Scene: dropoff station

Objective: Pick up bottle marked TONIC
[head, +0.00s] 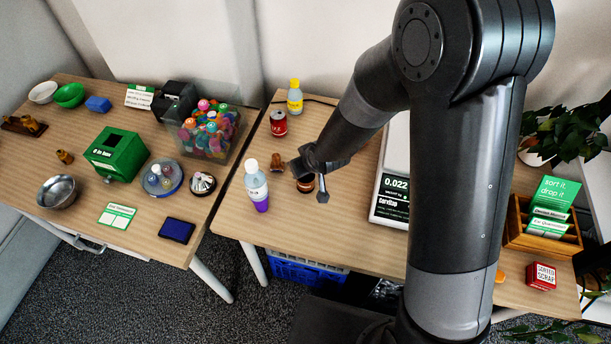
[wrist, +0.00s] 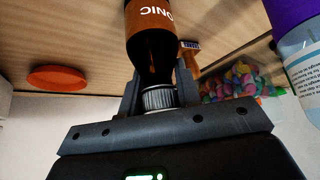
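The TONIC bottle (wrist: 152,25) is dark brown with an orange-brown label and a grey ridged cap. It appears upside down in the wrist view, with its base out of frame. In the head view only a small brown part of it (head: 306,185) shows under my gripper (head: 311,182), on the right table. My gripper in the wrist view (wrist: 160,85) has one finger on each side of the bottle's neck and cap, very close to both sides. Whether the fingers press on it cannot be told. The bottle looks upright at table level.
A clear bottle with purple liquid (head: 257,187) stands close on the left. A small brown figure (head: 278,162), red can (head: 279,123) and yellow bottle (head: 295,97) are behind. A scale (head: 391,188) stands to the right. The table front (head: 290,232) is clear.

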